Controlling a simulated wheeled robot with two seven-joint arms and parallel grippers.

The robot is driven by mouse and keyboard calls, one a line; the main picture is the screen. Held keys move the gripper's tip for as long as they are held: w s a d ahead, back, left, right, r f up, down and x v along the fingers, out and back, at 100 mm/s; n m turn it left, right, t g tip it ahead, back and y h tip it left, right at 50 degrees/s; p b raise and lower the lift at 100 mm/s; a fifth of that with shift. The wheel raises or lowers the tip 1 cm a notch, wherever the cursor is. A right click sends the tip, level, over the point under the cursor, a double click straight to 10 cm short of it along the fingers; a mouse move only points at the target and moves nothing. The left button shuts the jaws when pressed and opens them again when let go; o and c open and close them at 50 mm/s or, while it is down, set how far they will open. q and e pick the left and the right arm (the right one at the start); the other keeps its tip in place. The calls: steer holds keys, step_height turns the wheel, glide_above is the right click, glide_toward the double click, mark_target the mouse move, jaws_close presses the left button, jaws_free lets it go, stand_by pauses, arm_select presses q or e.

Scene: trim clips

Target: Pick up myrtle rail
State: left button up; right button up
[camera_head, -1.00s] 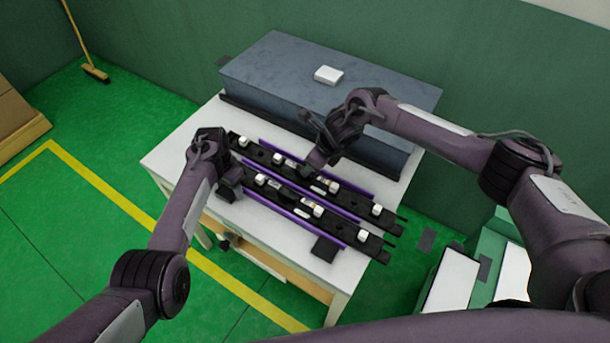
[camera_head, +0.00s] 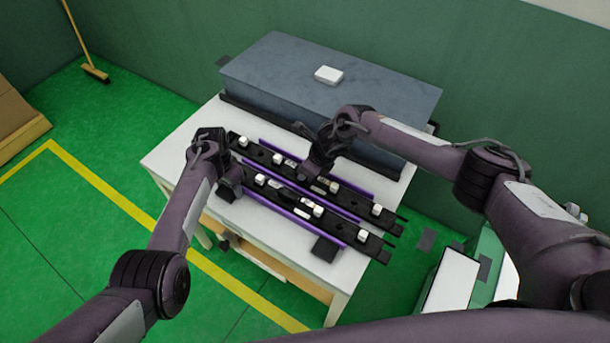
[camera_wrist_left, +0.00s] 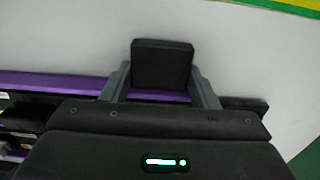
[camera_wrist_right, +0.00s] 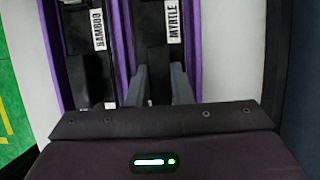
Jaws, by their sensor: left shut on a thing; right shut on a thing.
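The myrtle rail (camera_head: 350,193) is the back one of two long black rails lying parallel on the white table. Its MYRTLE label (camera_wrist_right: 173,22) shows in the right wrist view. My right gripper (camera_head: 306,178) points down at the rail's middle, and in the right wrist view its fingers (camera_wrist_right: 155,85) are shut across the rail. My left gripper (camera_head: 227,192) is at the left end of the front side. In the left wrist view its fingers (camera_wrist_left: 162,88) close on a black block (camera_wrist_left: 162,62) beside a purple strip (camera_wrist_left: 55,83).
The front rail (camera_head: 340,226) bears a BAMBOO label (camera_wrist_right: 100,30). Purple strips (camera_head: 290,215) flank the rails. Another black block (camera_head: 326,248) sits at the front right. A large grey box (camera_head: 300,75) with a white item (camera_head: 328,75) stands behind. The table's left corner (camera_head: 175,150) is bare.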

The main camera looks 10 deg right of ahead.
jaws_close()
steer(key=shift+r, duration=0.1)
steer(key=shift+w+r, duration=0.1)
steer(key=shift+r, duration=0.1)
arm_select(q)
steer(key=o, duration=1.2)
arm_select(e)
step_height(320, 180, up, 10)
steer(key=shift+f, duration=0.25)
arm_select(q)
steer(key=shift+r, duration=0.1)
step_height(320, 180, up, 12)
steer(key=shift+f, duration=0.15)
